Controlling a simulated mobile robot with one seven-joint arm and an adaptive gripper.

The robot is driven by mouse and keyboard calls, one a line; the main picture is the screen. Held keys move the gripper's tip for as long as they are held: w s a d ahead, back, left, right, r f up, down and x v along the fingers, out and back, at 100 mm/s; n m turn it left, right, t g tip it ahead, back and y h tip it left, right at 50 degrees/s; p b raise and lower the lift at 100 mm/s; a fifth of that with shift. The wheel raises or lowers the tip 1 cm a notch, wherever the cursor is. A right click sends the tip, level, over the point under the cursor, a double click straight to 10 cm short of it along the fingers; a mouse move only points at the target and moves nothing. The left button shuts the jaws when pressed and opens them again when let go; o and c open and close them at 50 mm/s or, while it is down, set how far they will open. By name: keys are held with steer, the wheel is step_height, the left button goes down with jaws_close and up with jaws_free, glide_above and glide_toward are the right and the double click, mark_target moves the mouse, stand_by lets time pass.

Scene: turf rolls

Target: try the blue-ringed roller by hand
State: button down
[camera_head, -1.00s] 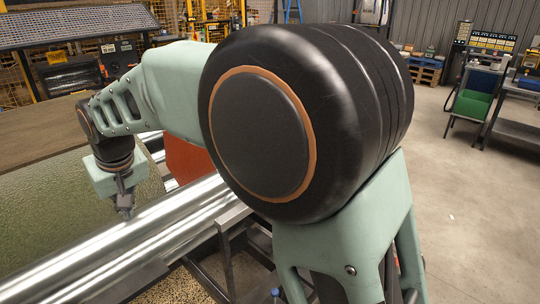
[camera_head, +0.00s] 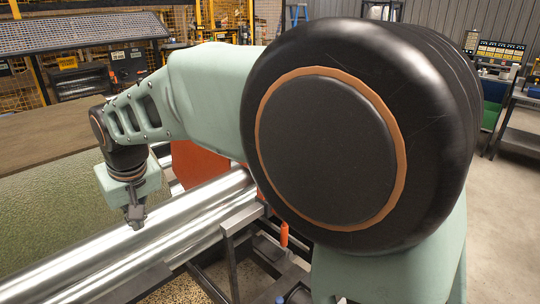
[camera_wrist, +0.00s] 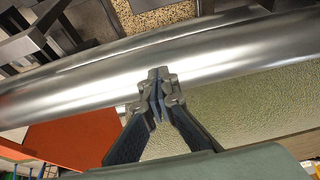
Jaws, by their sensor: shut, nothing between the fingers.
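Two shiny metal rollers lie side by side: the upper one (camera_head: 190,212) against the green turf-like sheet, the lower one (camera_head: 195,238) nearer me. No blue ring shows on either, so I cannot tell which is the blue-ringed roller; my arm hides part of their right ends. My gripper (camera_head: 135,223) points down at the upper roller. In the wrist view my gripper (camera_wrist: 160,76) has its fingertips together, empty, over the edge of the near roller surface (camera_wrist: 215,60). I cannot tell whether they touch it.
A textured green sheet (camera_head: 50,215) lies behind the rollers. An orange-red plate (camera_head: 193,163) stands by their far end. A dark metal frame (camera_head: 232,268) with an orange handle (camera_head: 284,234) is in front. Open concrete floor (camera_head: 505,210) is at right.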

steer(key=shift+r+p, duration=1.75)
steer(key=shift+r, duration=0.65)
steer(key=shift+w, duration=0.1)
